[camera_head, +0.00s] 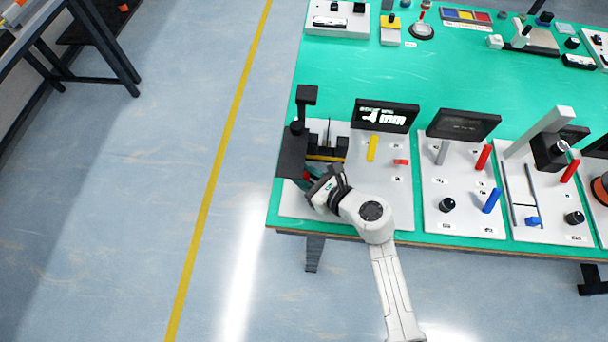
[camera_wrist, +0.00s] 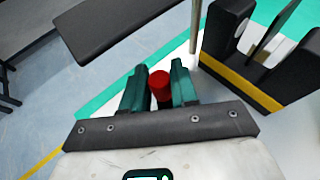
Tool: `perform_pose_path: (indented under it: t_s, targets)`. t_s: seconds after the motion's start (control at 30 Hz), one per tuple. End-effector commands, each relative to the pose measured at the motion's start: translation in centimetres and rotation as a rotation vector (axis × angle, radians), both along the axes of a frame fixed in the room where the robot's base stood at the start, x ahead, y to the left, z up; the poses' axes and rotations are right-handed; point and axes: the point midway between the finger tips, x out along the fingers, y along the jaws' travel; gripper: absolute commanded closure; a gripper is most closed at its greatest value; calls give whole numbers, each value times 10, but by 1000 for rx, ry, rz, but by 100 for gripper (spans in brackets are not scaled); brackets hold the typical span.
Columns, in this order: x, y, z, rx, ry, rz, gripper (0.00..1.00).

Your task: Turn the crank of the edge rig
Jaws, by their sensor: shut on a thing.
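The edge rig is the leftmost white plate (camera_head: 290,207) on the green table, at its near left corner. It carries a black post, a dark flat plate (camera_head: 291,155) and black blocks (camera_head: 326,146) with a yellow strip. My gripper (camera_head: 309,178) reaches in low beside the dark plate. In the wrist view, its two green fingers (camera_wrist: 160,90) are shut on a red knob (camera_wrist: 160,84), which I take as the crank's handle. The knob's lower part and the crank's arm are hidden. The dark plate (camera_wrist: 110,24) also shows at the upper left of the wrist view.
A dark display (camera_head: 385,115), a yellow bar (camera_head: 373,148) and a small red piece (camera_head: 401,162) are right of my gripper. Another white panel (camera_head: 462,223) with a display and knobs stands further right. A metal rod (camera_wrist: 195,27) rises ahead. Floor left of the table is clear.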

Motion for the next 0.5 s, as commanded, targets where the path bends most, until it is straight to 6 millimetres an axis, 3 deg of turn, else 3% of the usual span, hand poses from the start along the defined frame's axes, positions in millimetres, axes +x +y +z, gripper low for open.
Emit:
perform_pose_path:
  t_s: [0.5]
  targets:
    - [14,-11,4,1,1,-435,100]
